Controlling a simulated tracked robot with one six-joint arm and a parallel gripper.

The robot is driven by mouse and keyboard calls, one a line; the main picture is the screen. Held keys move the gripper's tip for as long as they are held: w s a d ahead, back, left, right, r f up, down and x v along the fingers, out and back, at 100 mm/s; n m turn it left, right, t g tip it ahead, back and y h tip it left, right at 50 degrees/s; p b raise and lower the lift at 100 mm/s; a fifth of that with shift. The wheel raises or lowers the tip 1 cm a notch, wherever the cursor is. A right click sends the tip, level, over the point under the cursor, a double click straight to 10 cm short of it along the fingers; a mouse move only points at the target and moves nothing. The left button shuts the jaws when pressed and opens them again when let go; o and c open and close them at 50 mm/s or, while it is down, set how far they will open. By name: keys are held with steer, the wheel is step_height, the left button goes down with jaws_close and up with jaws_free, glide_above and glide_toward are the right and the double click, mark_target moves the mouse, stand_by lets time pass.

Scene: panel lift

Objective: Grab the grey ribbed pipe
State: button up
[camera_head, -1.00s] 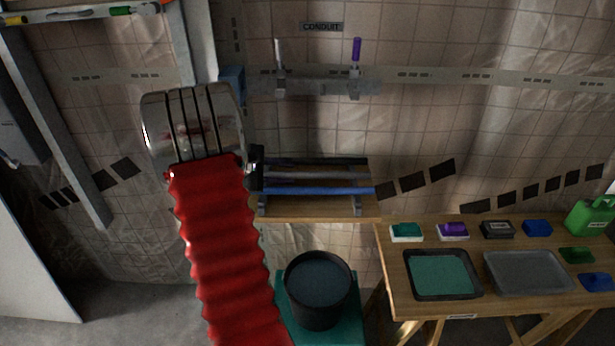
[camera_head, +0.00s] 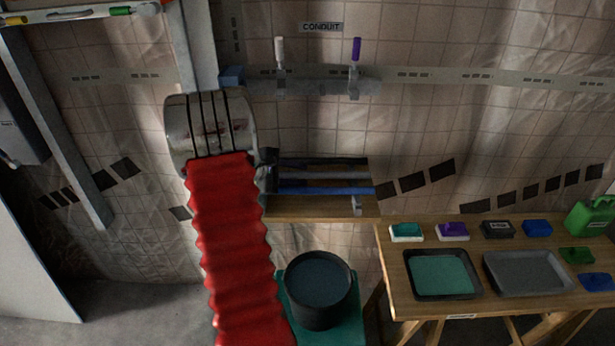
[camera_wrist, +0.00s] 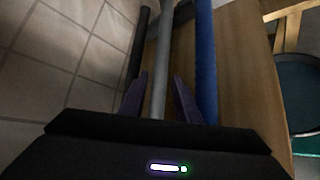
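The grey pipe (camera_wrist: 165,40) lies between a black pipe (camera_wrist: 139,45) and a blue pipe (camera_wrist: 206,55) in the wrist view. In the head view the grey pipe (camera_head: 335,175) lies with them on a wall rack; its ribs are too small to make out. My gripper (camera_wrist: 160,76) is open, with one dark finger on each side of the grey pipe in the wrist view. I cannot tell how deep the pipe sits between the fingers. In the head view my gripper (camera_head: 271,165) is at the rack's left end, partly hidden by my arm.
A black bucket (camera_head: 318,290) stands below. A wooden table (camera_head: 395,262) with trays and sponges is at right. A bracket bar (camera_head: 315,87) with white and purple handles is on the wall above.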

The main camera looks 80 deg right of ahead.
steer(key=shift+c, duration=0.5)
jaws_close()
steer(key=shift+a, duration=0.1)
steer(key=shift+a+r, duration=0.1)
steer(key=shift+r, duration=0.55)
step_height(320, 180, up, 6)
steer(key=s+a, duration=0.2)
steer(key=a, duration=0.7)
steer(key=s+a, duration=0.2)
steer(key=a, duration=0.8)
steer(key=shift+s+f, duration=0.15)
steer(key=shift+a, duration=0.1)
